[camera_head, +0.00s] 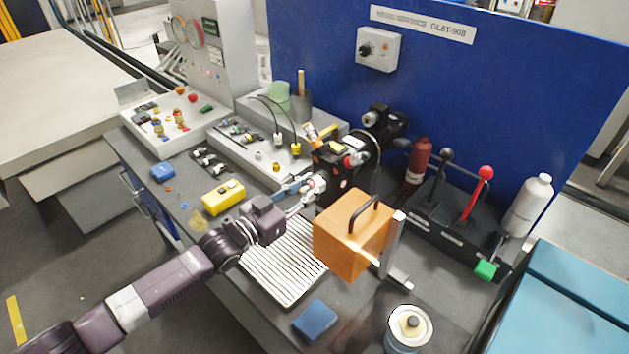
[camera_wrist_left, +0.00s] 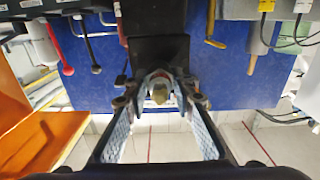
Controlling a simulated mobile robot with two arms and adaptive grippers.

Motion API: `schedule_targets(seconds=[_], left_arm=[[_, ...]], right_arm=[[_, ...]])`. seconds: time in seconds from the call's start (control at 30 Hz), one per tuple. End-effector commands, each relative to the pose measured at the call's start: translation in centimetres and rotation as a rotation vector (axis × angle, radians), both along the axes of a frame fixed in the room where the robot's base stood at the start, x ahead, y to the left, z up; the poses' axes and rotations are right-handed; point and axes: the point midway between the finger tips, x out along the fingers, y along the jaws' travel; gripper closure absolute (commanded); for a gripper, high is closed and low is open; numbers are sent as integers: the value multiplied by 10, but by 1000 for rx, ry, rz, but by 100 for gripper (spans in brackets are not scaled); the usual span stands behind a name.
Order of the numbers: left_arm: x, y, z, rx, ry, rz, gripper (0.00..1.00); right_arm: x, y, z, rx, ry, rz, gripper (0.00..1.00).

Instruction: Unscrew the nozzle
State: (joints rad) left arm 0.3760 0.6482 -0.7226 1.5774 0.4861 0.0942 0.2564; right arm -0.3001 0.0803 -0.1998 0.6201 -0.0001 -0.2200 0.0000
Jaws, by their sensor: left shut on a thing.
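My left gripper (camera_head: 306,189) reaches in from the left to the front of the black valve assembly (camera_head: 330,172) on the bench. In the left wrist view its two fingers (camera_wrist_left: 160,93) close from both sides around the nozzle (camera_wrist_left: 159,92), a small piece with a brass-coloured tip. The gripper is shut on the nozzle, which lines up with the black body (camera_wrist_left: 158,48) behind it. In the head view the fingers and the assembly hide the nozzle. My right gripper is not in view.
An orange box (camera_head: 345,243) with a black handle stands close to the right of the gripper. A ribbed tray (camera_head: 283,265) lies below the arm. A yellow box (camera_head: 223,197) is at left, and levers (camera_head: 470,200) and a white bottle (camera_head: 528,205) stand at right.

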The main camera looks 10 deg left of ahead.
Motion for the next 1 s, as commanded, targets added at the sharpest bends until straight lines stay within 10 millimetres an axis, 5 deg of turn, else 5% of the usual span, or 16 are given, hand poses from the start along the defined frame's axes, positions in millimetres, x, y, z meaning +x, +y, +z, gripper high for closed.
schedule_targets(seconds=[0.27, 0.7, 1.0], left_arm=[[0, 0, 3, -81, 50, 0, 100], [0, 0, -1, -803, 528, -2, 100], [0, 1, 2, -874, 575, -1, 100]], right_arm=[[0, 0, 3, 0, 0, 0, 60], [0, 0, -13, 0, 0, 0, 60], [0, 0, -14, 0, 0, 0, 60]])
